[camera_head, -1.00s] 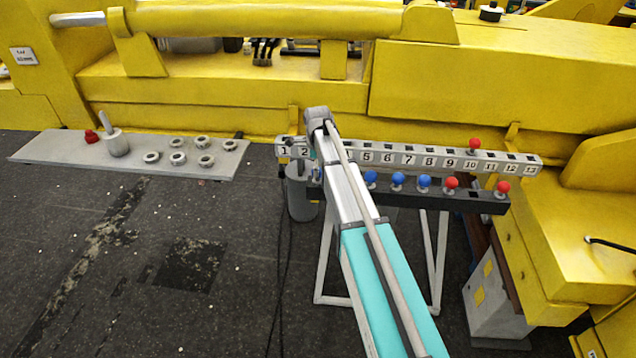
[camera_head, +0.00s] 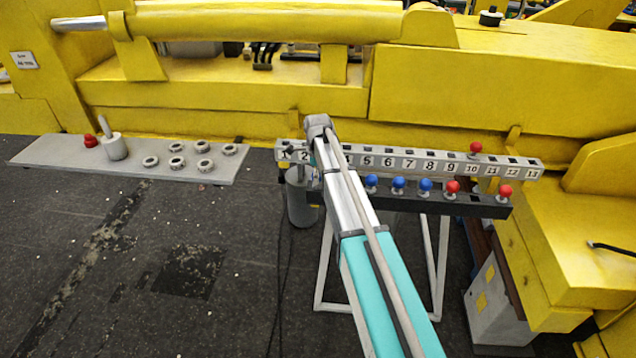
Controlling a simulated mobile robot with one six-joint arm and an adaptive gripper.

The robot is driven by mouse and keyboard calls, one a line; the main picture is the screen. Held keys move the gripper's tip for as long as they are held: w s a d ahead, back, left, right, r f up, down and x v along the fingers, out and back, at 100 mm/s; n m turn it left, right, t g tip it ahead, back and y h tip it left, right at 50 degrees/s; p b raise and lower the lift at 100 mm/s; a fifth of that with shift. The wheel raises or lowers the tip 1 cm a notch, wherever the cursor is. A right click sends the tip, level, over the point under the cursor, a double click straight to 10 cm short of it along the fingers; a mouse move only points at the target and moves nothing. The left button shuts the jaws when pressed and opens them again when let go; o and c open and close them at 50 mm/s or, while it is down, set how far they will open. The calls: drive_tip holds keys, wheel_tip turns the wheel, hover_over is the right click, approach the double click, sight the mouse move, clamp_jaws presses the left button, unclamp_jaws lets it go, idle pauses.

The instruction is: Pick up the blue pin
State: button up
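Several blue pins stand in the dark lower rail (camera_head: 470,205), among them a left blue pin (camera_head: 371,181), a middle blue pin (camera_head: 398,183) and a right blue pin (camera_head: 425,185). My arm reaches forward across the left part of the numbered rail (camera_head: 430,164) and hides slots 3 and 4. My gripper is hidden behind the arm's end, near the left end of the rails. I cannot see its fingers or whether it holds anything.
Red pins (camera_head: 452,188) stand to the right in the lower rail, and one red pin (camera_head: 475,147) is at slot 10. A grey plate (camera_head: 60,150) with several rings lies at left. A yellow machine (camera_head: 240,105) runs behind. A grey cylinder (camera_head: 301,205) stands below the rail's left end.

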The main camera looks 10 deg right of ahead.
clamp_jaws()
drive_tip(key=shift+r, duration=0.1)
idle(0.3)
wheel_tip(320, 180, up, 10)
drive_tip(key=p, duration=1)
idle(0.8)
wheel_tip(320, 180, up, 7)
drive_tip(key=p, duration=0.7)
drive_tip(key=shift+r+p, duration=0.15)
drive_tip(key=shift+p, duration=0.15)
idle(0.5)
idle(0.5)
